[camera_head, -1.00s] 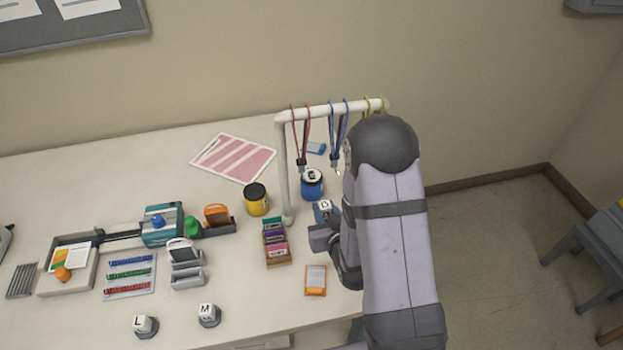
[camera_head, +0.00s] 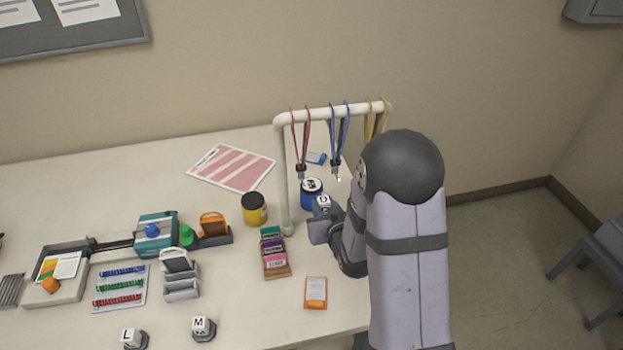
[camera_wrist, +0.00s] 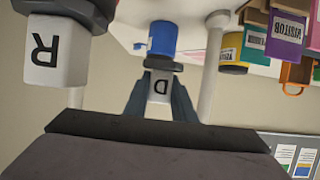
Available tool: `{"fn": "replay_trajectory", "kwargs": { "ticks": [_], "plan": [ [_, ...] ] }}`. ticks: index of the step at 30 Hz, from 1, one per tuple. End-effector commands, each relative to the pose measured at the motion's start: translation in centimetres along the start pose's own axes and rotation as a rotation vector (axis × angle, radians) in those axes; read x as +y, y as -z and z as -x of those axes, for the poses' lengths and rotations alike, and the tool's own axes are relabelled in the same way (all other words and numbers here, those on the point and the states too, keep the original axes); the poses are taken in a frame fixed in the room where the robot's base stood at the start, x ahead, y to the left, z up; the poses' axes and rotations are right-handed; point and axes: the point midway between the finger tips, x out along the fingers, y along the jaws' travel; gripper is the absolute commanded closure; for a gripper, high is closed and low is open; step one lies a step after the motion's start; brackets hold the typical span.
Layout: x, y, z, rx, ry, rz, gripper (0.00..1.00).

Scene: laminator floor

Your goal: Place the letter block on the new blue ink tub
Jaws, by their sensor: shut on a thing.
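My gripper (camera_head: 323,206) is shut on a white letter block marked D (camera_wrist: 160,87), which also shows in the head view (camera_head: 323,202). The blue ink tub (camera_head: 309,200) stands just behind and left of it, under the lanyard rail. It has a dark lid with a white, marked patch on top; I cannot tell whether that is a block or a label. In the upside-down wrist view the blue tub (camera_wrist: 163,38) lies beyond the D block, which covers part of its lid. The block appears apart from the tub.
The white lanyard rail (camera_head: 286,190) stands close to the gripper. A yellow tub (camera_head: 254,209) and a box of coloured cards (camera_head: 275,253) are left. A block marked R (camera_wrist: 55,60) is near in the wrist view. Blocks L (camera_head: 131,337) and M (camera_head: 201,327) stand at the front.

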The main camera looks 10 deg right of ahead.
Motion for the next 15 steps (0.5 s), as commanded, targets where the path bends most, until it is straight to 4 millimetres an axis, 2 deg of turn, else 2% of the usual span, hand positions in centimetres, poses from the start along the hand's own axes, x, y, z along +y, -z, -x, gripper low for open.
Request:
{"fn": "replay_trajectory", "kwargs": {
  "ticks": [1,15],
  "plan": [
    [0.0,0.8,-0.6,0.004,0.000,0.000,1.00],
    [0.0,3.7,-7.6,0.004,0.000,-0.001,1.00]
  ]
}}
